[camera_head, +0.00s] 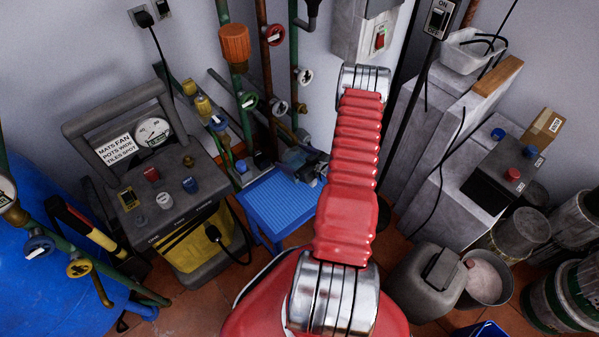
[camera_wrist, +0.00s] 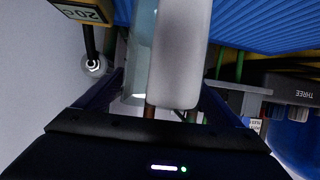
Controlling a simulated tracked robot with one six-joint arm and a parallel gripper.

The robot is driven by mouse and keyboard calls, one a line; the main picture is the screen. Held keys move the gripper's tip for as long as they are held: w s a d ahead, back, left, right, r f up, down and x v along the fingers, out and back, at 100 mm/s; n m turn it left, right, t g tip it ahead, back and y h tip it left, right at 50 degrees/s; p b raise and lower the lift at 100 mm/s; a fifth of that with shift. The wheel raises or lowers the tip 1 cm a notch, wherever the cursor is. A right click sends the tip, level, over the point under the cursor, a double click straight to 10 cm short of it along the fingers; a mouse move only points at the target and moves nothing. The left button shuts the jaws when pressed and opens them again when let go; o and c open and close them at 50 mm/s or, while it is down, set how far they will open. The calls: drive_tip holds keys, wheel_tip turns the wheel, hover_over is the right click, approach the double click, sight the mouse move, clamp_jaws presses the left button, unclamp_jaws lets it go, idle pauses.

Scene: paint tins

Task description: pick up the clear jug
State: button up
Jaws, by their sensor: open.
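In the wrist view a translucent, bluish clear thing, which looks like the clear jug (camera_wrist: 141,52), lies between the two dark fingers of my gripper (camera_wrist: 163,88). A pale grey rounded piece (camera_wrist: 180,55) overlaps its right side; I cannot tell whether it is part of the jug. My gripper is open, with a finger on each side; contact is not visible. In the head view my red arm reaches over towards the wall and hides most of this spot. A grey-blue shape (camera_head: 303,160) shows at the blue stool, too unclear to tell jug from gripper.
The blue ribbed stool (camera_head: 270,206) stands by the wall pipes (camera_head: 239,80). A grey and yellow machine (camera_head: 168,195) stands left of it, and a blue tank (camera_head: 40,275) further left. Grey cabinets (camera_head: 425,160), a grey canister (camera_head: 425,283) and tins (camera_head: 550,300) crowd the right.

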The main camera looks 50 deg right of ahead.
idle(0.5)
drive_tip(key=c, duration=1.9)
